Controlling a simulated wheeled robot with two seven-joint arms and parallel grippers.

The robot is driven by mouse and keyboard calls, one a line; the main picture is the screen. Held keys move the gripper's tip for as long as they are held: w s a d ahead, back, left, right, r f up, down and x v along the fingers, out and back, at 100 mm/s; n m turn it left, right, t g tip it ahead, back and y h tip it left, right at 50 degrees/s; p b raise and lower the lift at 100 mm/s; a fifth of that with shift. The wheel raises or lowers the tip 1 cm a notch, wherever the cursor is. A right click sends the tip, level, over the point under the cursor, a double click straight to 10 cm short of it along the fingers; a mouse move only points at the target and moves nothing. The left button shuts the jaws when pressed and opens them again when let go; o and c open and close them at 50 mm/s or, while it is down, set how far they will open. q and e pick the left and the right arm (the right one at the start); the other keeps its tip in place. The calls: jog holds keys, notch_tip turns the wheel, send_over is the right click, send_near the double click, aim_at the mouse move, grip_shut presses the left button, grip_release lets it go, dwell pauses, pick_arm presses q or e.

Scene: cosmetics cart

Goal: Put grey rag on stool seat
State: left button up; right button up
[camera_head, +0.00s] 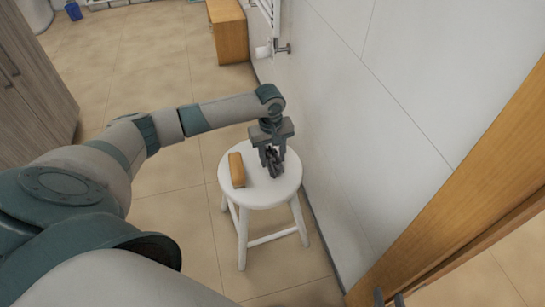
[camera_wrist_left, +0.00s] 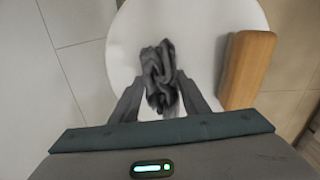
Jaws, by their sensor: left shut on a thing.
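My left gripper (camera_head: 272,160) is over the white stool seat (camera_head: 258,196), pointing down. It is shut on the crumpled dark grey rag (camera_head: 275,168). In the left wrist view, the rag (camera_wrist_left: 158,72) is bunched between the two fingers (camera_wrist_left: 160,92), with the round seat (camera_wrist_left: 124,50) behind it. I cannot tell whether the rag touches the seat. My right gripper (camera_head: 389,298) shows only as two dark fingertips at the bottom edge of the head view, apart with nothing visible between them.
An orange-brown wooden block (camera_head: 237,170) is on the left part of the seat, beside the rag. A white wall (camera_head: 370,120) rises close to the stool's right. A wooden door frame (camera_head: 470,215) is at the lower right. Tiled floor (camera_head: 180,215) left of the stool is clear.

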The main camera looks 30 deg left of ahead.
aim_at(271, 156)
pick_arm(q)
jog(key=shift+f, duration=0.1)
pick_arm(e)
jog(key=shift+s+d+f, duration=0.1)
jog(key=shift+s+f, duration=0.1)
jog(key=shift+f, duration=0.05)
pick_arm(q)
jog(key=o, duration=1)
pick_arm(e)
jog(key=shift+f+g, duration=0.1)
jog(key=shift+g, duration=0.2)
pick_arm(q)
jog(key=shift+r, duration=0.25)
notch_tip(271, 156, up, 12)
jog(key=p, duration=0.2)
jog(key=shift+s+p, duration=0.25)
jog(key=shift+p, duration=0.05)
pick_arm(e)
jog(key=s+d+f+g+h, duration=0.1)
jog(key=s+d+f+g, duration=0.2)
jog(key=s+f, duration=0.1)
pick_arm(q)
jog(key=shift+a+f, duration=0.1)
jog(key=shift+f, duration=0.05)
pick_arm(e)
jog(key=shift+s, duration=0.1)
